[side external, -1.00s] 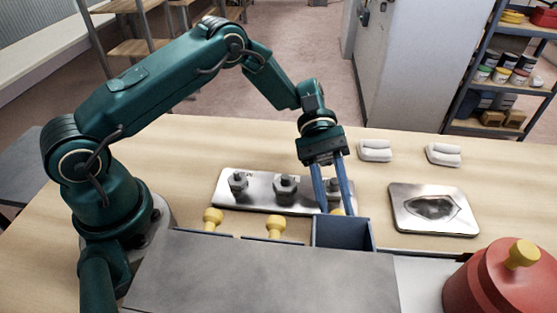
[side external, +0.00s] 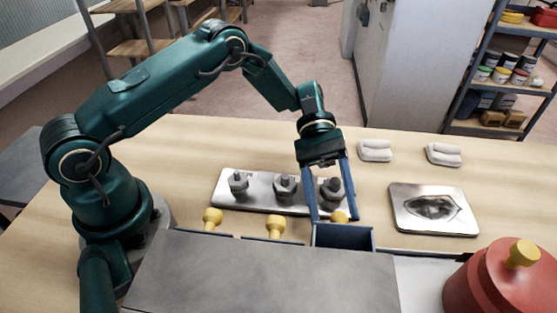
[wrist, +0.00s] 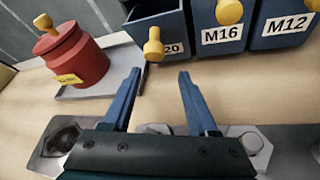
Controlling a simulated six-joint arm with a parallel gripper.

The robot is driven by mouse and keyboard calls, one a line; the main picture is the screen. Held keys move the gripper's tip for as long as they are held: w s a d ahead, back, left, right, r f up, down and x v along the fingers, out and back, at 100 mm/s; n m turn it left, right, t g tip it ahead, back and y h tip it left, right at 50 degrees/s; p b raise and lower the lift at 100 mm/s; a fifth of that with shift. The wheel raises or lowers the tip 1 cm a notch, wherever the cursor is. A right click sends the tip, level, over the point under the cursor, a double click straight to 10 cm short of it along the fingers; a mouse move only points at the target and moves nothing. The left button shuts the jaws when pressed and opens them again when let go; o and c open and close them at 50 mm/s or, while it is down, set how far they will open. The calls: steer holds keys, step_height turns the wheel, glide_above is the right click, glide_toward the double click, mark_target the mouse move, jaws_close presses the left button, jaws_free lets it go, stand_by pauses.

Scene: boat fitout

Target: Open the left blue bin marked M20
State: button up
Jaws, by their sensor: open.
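The blue bin marked M20 stands pulled partway out, its inside showing in the side view (side external: 343,238) and at the top of the wrist view (wrist: 166,18). Its label is partly hidden by its yellow knob (wrist: 153,45). The knob also shows in the side view (side external: 339,215). My gripper (side external: 335,219) is open, with its blue fingers apart on either side of the knob. In the wrist view the knob appears just beyond my fingertips (wrist: 160,72), and nothing is held.
Bins marked M16 (wrist: 222,32) and M12 (wrist: 285,28) stand beside it, closed. A metal plate with large bolts (side external: 260,196) lies behind my gripper. A red lidded pot (side external: 500,280) and a tray with a dark patch (side external: 434,209) are to the right.

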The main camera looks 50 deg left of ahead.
steer(key=shift+v, duration=2.45)
